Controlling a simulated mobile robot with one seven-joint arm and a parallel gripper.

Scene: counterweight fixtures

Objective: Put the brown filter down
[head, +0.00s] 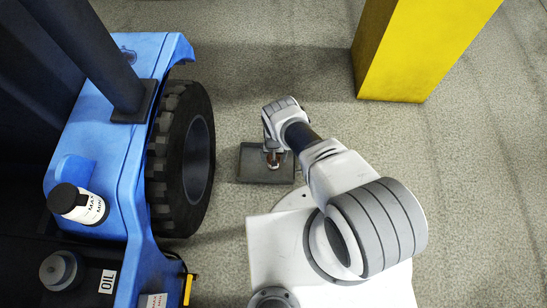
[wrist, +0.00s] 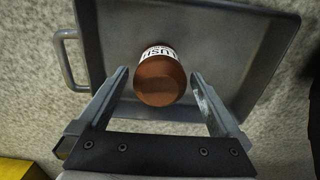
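The brown filter (wrist: 160,80) has a white label with dark letters on its side. In the wrist view it is in the grey tray (wrist: 250,35), between and just beyond the fingertips of my gripper (wrist: 159,74). The fingers are spread, with a gap on each side of the filter. In the head view my gripper (head: 273,160) points down over the tray (head: 255,178), which is on the floor.
A blue vehicle with a large black tyre (head: 182,160) stands left of the tray. A white bottle (head: 90,208) with a black cap and an oil cap (head: 61,268) are on it. A yellow pillar (head: 420,50) stands at the upper right. The carpet-like floor between is clear.

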